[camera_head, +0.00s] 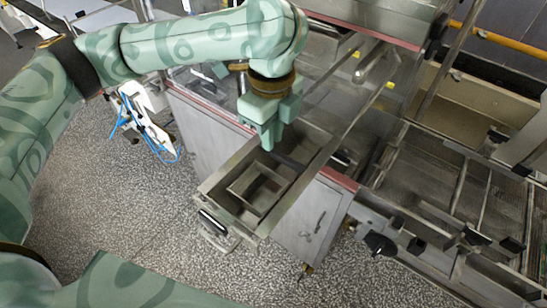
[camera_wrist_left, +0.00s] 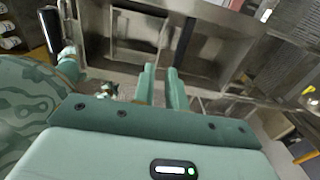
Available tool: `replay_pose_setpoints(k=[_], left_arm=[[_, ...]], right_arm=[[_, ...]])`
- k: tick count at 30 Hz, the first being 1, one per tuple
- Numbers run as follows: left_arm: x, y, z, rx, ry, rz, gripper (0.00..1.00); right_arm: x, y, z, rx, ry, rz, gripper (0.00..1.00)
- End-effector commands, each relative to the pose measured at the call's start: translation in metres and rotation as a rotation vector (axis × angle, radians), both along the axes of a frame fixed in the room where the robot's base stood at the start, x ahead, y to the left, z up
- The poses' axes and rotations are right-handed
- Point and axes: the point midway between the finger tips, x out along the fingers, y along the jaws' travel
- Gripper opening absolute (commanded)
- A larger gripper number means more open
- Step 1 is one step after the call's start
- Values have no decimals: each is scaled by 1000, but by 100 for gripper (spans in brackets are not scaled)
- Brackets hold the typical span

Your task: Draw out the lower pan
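The lower pan (camera_head: 216,190) is a long metal tray that juts out from the machine in the head view. A smaller rectangular recess shows inside it, and a dark handle (camera_head: 213,222) is on its near end. In the left wrist view the pan (camera_wrist_left: 198,48) lies beyond the fingers, and a black handle (camera_wrist_left: 50,30) shows at the upper left. My left gripper (camera_head: 267,143) points down over the pan's far part. Its fingers (camera_wrist_left: 160,72) are apart with nothing between them. Whether they touch the pan I cannot tell. My right gripper is not in view.
The steel machine (camera_head: 320,215) stands around the pan, with a mesh conveyor section (camera_head: 425,165) to the right. A dark knob (camera_head: 379,244) sticks out at its lower front. A white device with blue hoses (camera_head: 148,120) stands at the left. The speckled floor (camera_head: 130,205) is clear before the pan.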

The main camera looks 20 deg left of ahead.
Motion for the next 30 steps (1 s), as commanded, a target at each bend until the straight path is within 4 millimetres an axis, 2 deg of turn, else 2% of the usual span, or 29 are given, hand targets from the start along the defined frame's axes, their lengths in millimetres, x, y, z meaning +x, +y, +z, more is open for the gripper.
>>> replay_pose_setpoints(k=[1, 6, 12, 15, 21, 29, 30], left_arm=[[-1, 0, -17, 0, 6, -1, 14], [-1, 0, -58, -1, 5, 1, 14], [-1, 0, -100, -1, 4, -1, 14], [0, 0, -113, -2, 2, 0, 14], [0, 0, -125, 0, -1, 0, 14], [1, 0, -125, 0, -2, 0, 14], [1, 0, -125, 0, -2, 0, 5]], right_arm=[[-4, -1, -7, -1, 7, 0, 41], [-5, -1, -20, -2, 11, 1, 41], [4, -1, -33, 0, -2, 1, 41], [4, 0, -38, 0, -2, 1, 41], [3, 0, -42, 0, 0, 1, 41], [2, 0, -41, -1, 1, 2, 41], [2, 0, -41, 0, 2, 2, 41]])
